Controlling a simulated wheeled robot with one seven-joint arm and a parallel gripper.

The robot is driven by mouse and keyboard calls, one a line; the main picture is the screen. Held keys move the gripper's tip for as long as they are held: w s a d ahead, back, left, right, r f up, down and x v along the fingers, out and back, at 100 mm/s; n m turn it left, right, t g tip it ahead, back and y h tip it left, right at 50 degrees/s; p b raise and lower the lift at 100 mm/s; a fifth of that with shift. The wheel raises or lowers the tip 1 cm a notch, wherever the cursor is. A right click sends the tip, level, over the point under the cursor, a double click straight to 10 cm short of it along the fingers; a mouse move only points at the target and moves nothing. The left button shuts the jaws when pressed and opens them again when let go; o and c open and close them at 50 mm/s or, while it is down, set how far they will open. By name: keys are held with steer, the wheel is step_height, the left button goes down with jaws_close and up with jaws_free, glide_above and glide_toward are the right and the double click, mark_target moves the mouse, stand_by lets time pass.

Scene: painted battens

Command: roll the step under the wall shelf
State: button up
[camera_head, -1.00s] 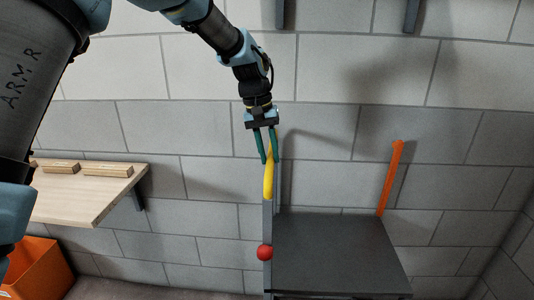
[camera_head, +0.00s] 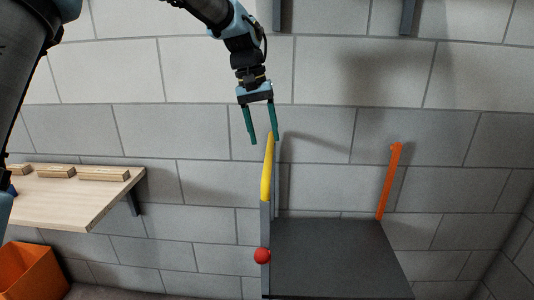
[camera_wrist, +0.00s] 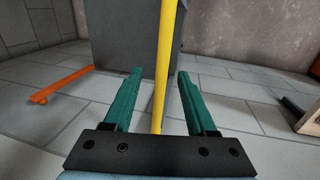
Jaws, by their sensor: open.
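The step has a dark grey flat top (camera_head: 340,258), with a yellow grip (camera_head: 267,172) on a grey upright at its left and a red ball (camera_head: 262,256) low on that upright. An orange post (camera_head: 389,182) rises at its back right. My gripper (camera_head: 265,141) has two green fingers and is open at the top end of the yellow grip, holding nothing. In the wrist view the yellow grip (camera_wrist: 166,60) runs between the spread fingers, apart from both. The step's wheels are not visible.
A wooden wall shelf (camera_head: 75,205) with several battens (camera_head: 103,174) is at the left. An orange bin (camera_head: 30,272) stands below it. Two dark brackets (camera_head: 408,15) are on the wall at the top right; what they carry is out of frame. The block wall stands behind the step.

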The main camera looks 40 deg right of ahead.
steer(key=shift+w+a+r+b, duration=0.15)
steer(key=shift+r, duration=0.95)
steer(key=shift+w+a+r+b, duration=0.15)
steer(key=shift+r, duration=0.95)
steer(key=w+a+f+n+t, duration=0.15)
steer(key=w+a+f, duration=0.25)
steer(key=w+a, duration=0.55)
steer(key=w+a+f+n, duration=0.1)
steer(key=a+f, duration=0.3)
steer(key=a, duration=1)
steer(key=a+f+n+t, duration=0.1)
steer(key=a+f+n, duration=0.2)
steer(key=a, duration=1.2)
steer(key=shift+w+a+f+n+y, duration=0.15)
steer(key=shift+w+f+n+y, duration=0.2)
steer(key=shift+f+y, duration=0.1)
steer(key=s+a+f, duration=0.1)
steer(key=s+a, duration=0.1)
steer(key=a, duration=0.1)
steer(key=s+a+f+n, duration=0.1)
steer(key=s+a, duration=0.1)
steer(key=a, duration=0.2)
steer(key=s+a+f+n, duration=0.1)
steer(key=s+a, duration=0.1)
steer(key=a, duration=0.2)
steer(key=shift+s+a+f+t+y, duration=0.2)
steer(key=shift+s+f+t+y, duration=0.05)
steer(key=shift+s+f+t, duration=0.15)
